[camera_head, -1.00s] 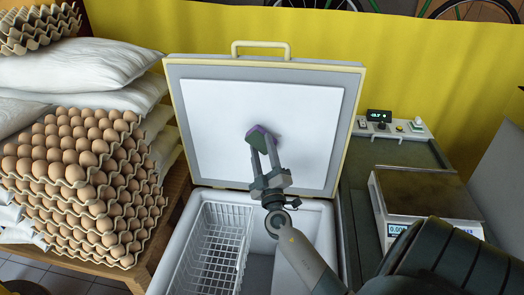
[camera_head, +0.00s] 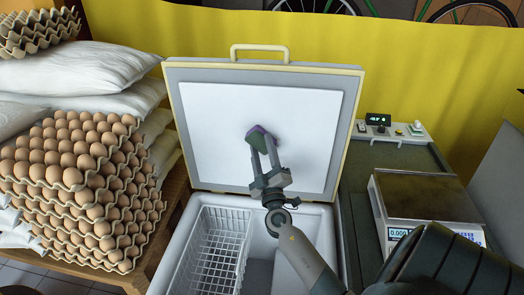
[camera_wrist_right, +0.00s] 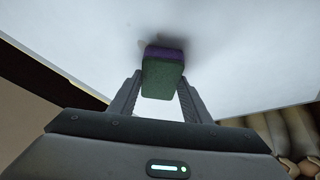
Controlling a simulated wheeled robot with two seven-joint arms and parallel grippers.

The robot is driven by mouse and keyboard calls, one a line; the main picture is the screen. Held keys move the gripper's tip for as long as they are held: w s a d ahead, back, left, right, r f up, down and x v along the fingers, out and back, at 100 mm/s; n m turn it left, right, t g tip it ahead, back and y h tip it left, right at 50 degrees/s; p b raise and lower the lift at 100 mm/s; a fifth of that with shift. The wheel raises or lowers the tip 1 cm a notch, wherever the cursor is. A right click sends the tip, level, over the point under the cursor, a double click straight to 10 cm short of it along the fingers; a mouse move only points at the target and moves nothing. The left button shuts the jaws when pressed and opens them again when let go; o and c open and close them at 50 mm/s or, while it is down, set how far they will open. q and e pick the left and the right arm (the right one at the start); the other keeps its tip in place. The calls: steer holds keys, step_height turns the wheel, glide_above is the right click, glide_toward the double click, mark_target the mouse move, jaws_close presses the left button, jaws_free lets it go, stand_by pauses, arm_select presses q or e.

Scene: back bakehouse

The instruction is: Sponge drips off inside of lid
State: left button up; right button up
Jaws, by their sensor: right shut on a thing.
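The open lid (camera_head: 205,115) of a chest freezer stands upright, its white inner panel facing me. My right gripper (camera_head: 264,148) is shut on a green and purple sponge (camera_head: 256,136) near the middle of the panel. In the right wrist view the sponge (camera_wrist_right: 163,75) sits between the fingertips of the gripper (camera_wrist_right: 160,88), its purple side toward the panel, and it appears to touch it. My left gripper is not in view.
The freezer (camera_head: 190,235) below is open, with a white wire basket (camera_head: 222,240) inside at left. Stacked egg trays (camera_head: 70,190) and white sacks (camera_head: 75,68) stand at left. A scale (camera_head: 425,195) sits on the counter at right. A yellow wall (camera_head: 180,30) is behind.

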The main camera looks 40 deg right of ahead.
steer(key=shift+s+d+b, duration=0.35)
steer(key=shift+s+d, duration=0.3)
steer(key=shift+s, duration=0.15)
steer(key=shift+s+d+b, duration=0.35)
steer(key=shift+s+d, duration=0.25)
steer(key=shift+s, duration=0.2)
steer(key=shift+s+d+b, duration=0.45)
steer(key=shift+s+d, duration=0.3)
steer(key=shift+s, duration=0.1)
steer(key=shift+s+d, duration=0.6)
steer(key=shift+r, duration=0.1)
steer(key=shift+s+r+p, duration=0.15)
steer(key=shift+r+p, duration=0.25)
steer(key=shift+r, duration=0.45)
